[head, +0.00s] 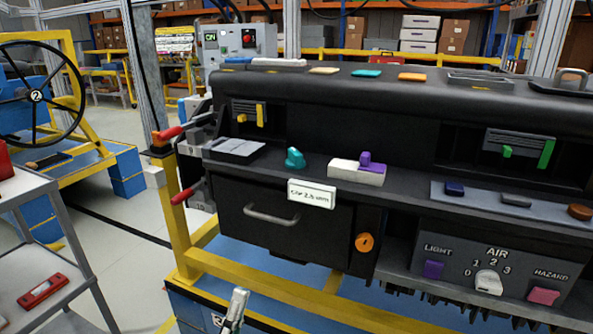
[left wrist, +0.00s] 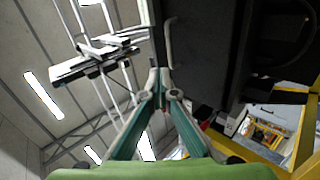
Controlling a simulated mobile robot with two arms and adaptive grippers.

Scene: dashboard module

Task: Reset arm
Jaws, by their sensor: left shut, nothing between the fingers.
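My left gripper (head: 237,300) shows at the bottom of the head view, in front of the dashboard's yellow frame and below the glovebox drawer. In the left wrist view its two green and grey fingers (left wrist: 162,82) meet at the tips, shut with nothing between them. The black dashboard module (head: 400,110) fills the right of the head view. The drawer (head: 310,225) with its grey handle (head: 270,216) looks shut. In the left wrist view a dark panel with a pale handle (left wrist: 170,45) stands beyond the fingertips. My right gripper is not in view.
The yellow frame (head: 300,285) runs below the dashboard. Red-handled clamps (head: 168,132) stick out at its left end. An orange knob (head: 364,242) and the AIR panel (head: 490,265) are right of the drawer. A grey cart (head: 60,230) stands left, with open floor between.

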